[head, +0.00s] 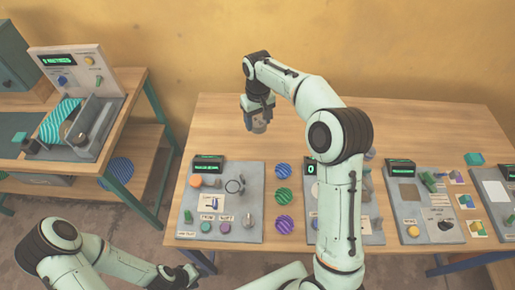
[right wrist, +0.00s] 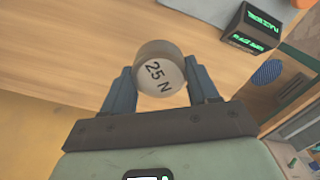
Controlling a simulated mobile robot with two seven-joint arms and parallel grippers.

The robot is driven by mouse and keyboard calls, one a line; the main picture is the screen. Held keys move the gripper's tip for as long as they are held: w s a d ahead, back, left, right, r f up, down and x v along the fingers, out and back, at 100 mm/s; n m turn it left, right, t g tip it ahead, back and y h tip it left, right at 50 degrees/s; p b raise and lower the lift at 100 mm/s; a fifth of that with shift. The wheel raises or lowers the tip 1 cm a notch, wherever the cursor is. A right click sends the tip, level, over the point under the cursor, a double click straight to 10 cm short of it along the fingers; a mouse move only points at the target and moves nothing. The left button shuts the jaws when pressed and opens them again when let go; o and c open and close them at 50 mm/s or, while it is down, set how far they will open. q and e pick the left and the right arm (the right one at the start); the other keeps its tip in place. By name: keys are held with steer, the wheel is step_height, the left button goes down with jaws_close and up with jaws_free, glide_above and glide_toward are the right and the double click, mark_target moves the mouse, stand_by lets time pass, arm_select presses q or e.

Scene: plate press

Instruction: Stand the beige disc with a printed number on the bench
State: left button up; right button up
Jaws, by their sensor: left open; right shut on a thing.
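The beige disc (right wrist: 158,72), printed "25 N", is held between the two fingers of my right gripper (right wrist: 162,90) in the right wrist view. In the head view the right gripper (head: 259,112) points down over the back left part of the wooden bench (head: 400,112), with the disc (head: 260,127) at its tips. I cannot tell whether the disc touches the bench top. My left gripper (head: 180,275) is open and empty at the bottom of the head view, in front of the bench's left end.
A grey panel (head: 250,205) with knobs and a green display stands at the bench's front left. Striped discs (head: 284,197) lie to its right, then more panels (head: 425,195). The back of the bench around the right gripper is clear. Another bench (head: 135,110) with a machine stands left.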

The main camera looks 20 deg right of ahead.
glide_above(258, 152)
step_height(258, 152, down, 10)
steer(key=shift+s+a+f+b, duration=0.1)
steer(key=shift+s+b, duration=0.05)
steer(key=shift+b, duration=0.3)
steer(key=shift+f, duration=0.45)
arm_select(q)
steer(key=shift+s+f, duration=0.7)
steer(key=shift+s, duration=0.2)
arm_select(e)
steer(key=shift+f, duration=2)
steer(key=shift+f, duration=0.15)
steer(key=o, duration=1.2)
